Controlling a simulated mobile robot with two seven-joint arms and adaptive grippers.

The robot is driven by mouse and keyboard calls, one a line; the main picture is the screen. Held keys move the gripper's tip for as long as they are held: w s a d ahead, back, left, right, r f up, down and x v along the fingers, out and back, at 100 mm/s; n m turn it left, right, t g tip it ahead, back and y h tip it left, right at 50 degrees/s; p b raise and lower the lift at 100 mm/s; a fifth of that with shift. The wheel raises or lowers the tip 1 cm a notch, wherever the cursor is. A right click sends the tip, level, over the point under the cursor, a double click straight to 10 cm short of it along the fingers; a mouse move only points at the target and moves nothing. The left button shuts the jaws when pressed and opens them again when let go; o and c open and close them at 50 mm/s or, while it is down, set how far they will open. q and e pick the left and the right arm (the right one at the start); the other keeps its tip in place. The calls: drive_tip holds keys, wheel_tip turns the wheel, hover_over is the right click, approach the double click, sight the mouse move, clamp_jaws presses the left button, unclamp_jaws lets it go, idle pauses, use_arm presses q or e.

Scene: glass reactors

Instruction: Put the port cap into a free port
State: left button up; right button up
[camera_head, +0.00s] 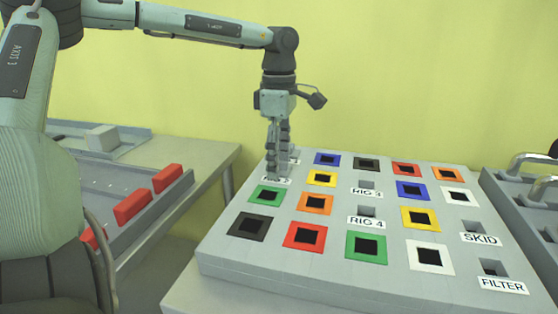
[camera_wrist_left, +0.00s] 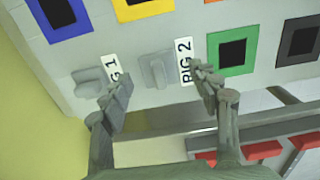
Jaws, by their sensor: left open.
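A grey block with a raised grip (camera_wrist_left: 156,70), which looks like a port cap, sits on the grey port board (camera_head: 225,256) beside the RIG 2 label. A similar grey piece (camera_wrist_left: 88,81) sits beside the RIG 1 label. My left gripper (camera_head: 278,170) points down at the board's left back part. In the left wrist view its open fingers (camera_wrist_left: 160,84) are on either side of the RIG 2 piece; I cannot tell whether they touch it. In the head view the gripper mostly hides both pieces. My right gripper is not in view.
Dark square ports with coloured frames, such as a red one (camera_head: 304,237) and a green one (camera_head: 366,247), fill the board. Small unframed recesses are by the RIG 4, SKID and FILTER labels. Red blocks (camera_head: 132,206) lie at left; a handled grey rack (camera_head: 538,190) stands right.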

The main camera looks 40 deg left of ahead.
use_arm(q)
wheel_tip(320, 180, up, 12)
drive_tip(key=shift+f, duration=0.2)
idle(0.4)
wheel_tip(320, 180, up, 8)
drive_tip(key=p, duration=0.4)
